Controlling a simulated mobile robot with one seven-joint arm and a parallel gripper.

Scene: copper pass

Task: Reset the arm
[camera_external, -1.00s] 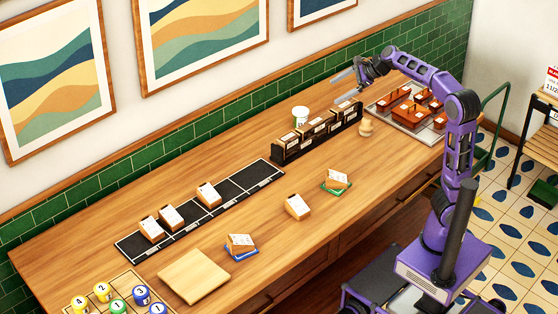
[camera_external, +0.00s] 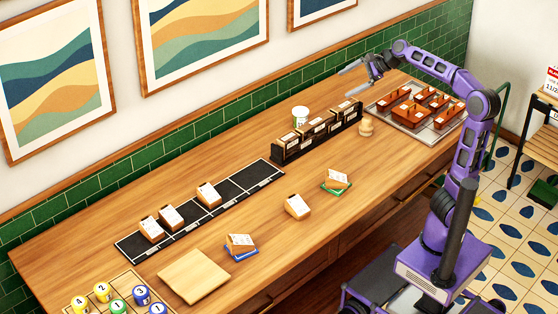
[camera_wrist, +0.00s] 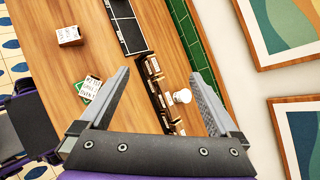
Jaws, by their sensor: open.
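My purple arm reaches over the right part of the counter. My gripper (camera_external: 356,75) is open and empty, raised above the black rack (camera_external: 318,132) of small boxes and apart from it. In the wrist view the two fingers of my gripper (camera_wrist: 165,100) are spread wide, with nothing between the tips but the counter and rack below. The rack (camera_wrist: 158,92) and a white cup (camera_wrist: 182,96) show beneath the fingers.
A black mat (camera_external: 238,190) with several boxes lies on the counter. Loose boxes (camera_external: 298,207), a wooden board (camera_external: 194,276), numbered cans (camera_external: 102,292), a white cup (camera_external: 300,116) and a grey tray (camera_external: 440,138) with brown items stand about. Framed pictures hang on the wall behind.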

